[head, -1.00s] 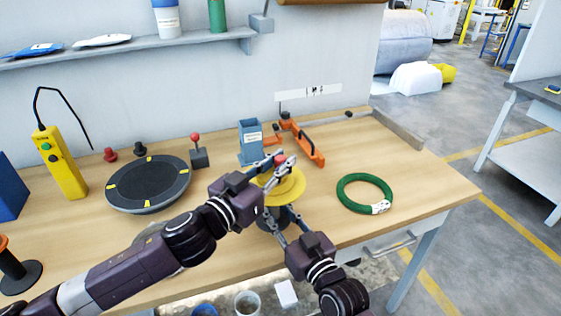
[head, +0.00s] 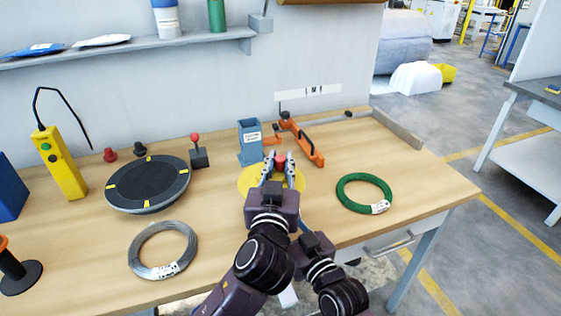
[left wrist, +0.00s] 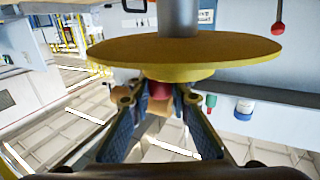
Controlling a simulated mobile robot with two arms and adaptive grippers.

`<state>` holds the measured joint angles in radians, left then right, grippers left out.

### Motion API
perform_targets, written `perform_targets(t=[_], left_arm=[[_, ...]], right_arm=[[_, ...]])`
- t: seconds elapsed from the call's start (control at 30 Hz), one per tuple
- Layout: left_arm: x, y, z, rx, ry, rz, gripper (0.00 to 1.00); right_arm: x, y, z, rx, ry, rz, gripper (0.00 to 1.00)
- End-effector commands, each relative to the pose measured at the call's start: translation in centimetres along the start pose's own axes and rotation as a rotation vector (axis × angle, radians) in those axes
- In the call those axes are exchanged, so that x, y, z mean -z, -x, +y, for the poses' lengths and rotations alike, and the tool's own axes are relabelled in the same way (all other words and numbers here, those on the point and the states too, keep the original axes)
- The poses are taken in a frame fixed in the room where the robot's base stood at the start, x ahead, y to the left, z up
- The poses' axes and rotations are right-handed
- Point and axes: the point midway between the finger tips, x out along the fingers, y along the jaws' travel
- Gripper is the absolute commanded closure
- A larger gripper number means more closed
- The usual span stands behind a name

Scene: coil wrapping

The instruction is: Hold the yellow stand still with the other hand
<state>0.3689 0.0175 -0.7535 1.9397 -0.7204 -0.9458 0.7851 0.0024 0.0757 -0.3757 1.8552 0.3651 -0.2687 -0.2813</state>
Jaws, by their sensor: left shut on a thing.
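The yellow stand (head: 248,181) is a yellow disc with a red knob (head: 281,159) on top, at the middle of the bench. My left gripper (head: 280,166) is shut on the red knob, its fingers pointing away from me. In the left wrist view, upside down, the yellow disc (left wrist: 185,48) sits on a grey post (left wrist: 178,16), with the red knob (left wrist: 158,90) between my fingers (left wrist: 158,98). My right gripper (head: 315,245) is low beside the left one at the bench's front edge. Its fingertips are hidden behind my left arm.
A green coil (head: 364,194) lies right of the stand, a grey wire coil (head: 163,250) to its left. A black round turntable (head: 148,184), a yellow pendant (head: 62,165), a blue box (head: 250,143) and an orange clamp tool (head: 303,142) stand farther back.

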Motion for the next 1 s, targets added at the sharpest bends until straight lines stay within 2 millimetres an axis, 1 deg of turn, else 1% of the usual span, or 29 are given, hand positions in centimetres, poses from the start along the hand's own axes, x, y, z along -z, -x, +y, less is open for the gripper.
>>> perform_targets(t=[0.43, 0.47, 0.6, 0.63, 0.87, 1.0], left_arm=[[0.05, -0.03, -0.09, 0.010, -0.001, 0.001, 1.00], [0.05, -0.03, -0.10, 0.010, -0.001, 0.001, 0.80], [0.02, -0.02, -0.07, 0.009, -0.001, 0.000, 0.65], [0.02, -0.02, -0.07, 0.009, -0.001, 0.000, 0.64], [-0.01, 0.01, -0.03, 0.008, 0.000, -0.001, 0.64], [-0.07, 0.66, 0.02, 0.007, 0.000, -0.001, 0.64]], right_arm=[[-0.15, 0.04, -0.07, 0.001, 0.000, -0.003, 1.00], [-0.15, 0.04, -0.07, 0.001, 0.000, -0.003, 1.00], [-0.15, 0.04, -0.04, 0.001, 0.000, -0.003, 1.00], [-0.16, 0.04, -0.04, 0.001, 0.000, -0.003, 1.00], [-0.16, 0.03, -0.01, 0.000, -0.001, -0.003, 1.00], [-0.16, 0.03, 0.00, 0.000, -0.001, -0.003, 1.00]])
